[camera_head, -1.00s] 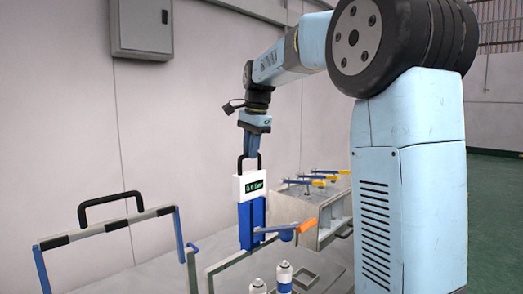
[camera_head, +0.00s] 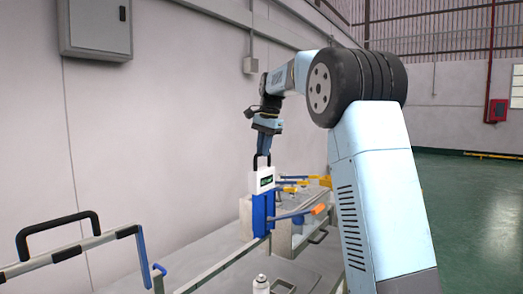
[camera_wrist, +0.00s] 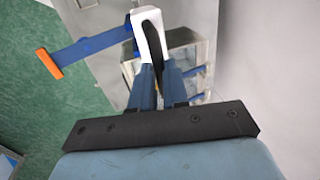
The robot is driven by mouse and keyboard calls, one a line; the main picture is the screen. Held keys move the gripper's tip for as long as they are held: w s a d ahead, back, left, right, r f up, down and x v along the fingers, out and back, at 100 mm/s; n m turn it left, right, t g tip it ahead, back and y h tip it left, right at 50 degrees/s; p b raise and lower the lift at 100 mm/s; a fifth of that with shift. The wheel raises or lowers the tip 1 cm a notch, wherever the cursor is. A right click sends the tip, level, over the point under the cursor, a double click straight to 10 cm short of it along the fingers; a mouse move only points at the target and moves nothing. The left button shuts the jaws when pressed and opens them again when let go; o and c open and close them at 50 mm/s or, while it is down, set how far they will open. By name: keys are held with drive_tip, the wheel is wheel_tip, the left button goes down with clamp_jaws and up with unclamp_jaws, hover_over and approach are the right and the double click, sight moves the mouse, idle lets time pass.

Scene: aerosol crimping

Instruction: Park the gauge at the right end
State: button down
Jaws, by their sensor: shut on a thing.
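The gauge has a white head with a small dark green-lit display (camera_head: 263,181), a blue body (camera_head: 263,212), a black loop handle on top, and a blue lever with an orange tip (camera_head: 318,209) pointing right. My gripper (camera_head: 263,152) is shut on the black handle, and the gauge hangs upright below it. In the wrist view, my gripper (camera_wrist: 158,80) points at the handle and the gauge's white head (camera_wrist: 153,42). The lever with its orange tip (camera_wrist: 49,64) reaches out left. I cannot tell whether the gauge's lower end touches the metal rail (camera_head: 225,265).
A guard frame with a black handle (camera_head: 57,231) stands at the left front. A white-capped can (camera_head: 261,284) stands at the bottom. Behind the gauge is a metal fixture with several yellow-tipped levers (camera_head: 303,183). A grey cabinet (camera_head: 96,28) hangs on the wall. Green floor (camera_head: 460,205) lies open at right.

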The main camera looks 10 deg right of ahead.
drive_tip(key=shift+r, duration=0.1)
idle(0.3)
drive_tip(key=c, duration=1.1)
unclamp_jaws()
drive_tip(key=shift+w, duration=0.1)
drive_tip(key=r, duration=0.4)
drive_tip(key=s+d+r, duration=0.1)
drive_tip(key=r, duration=0.3)
drive_tip(key=s+d+r, duration=0.1)
drive_tip(key=r, duration=0.4)
drive_tip(key=shift+r, duration=0.1)
drive_tip(key=shift+s, duration=0.1)
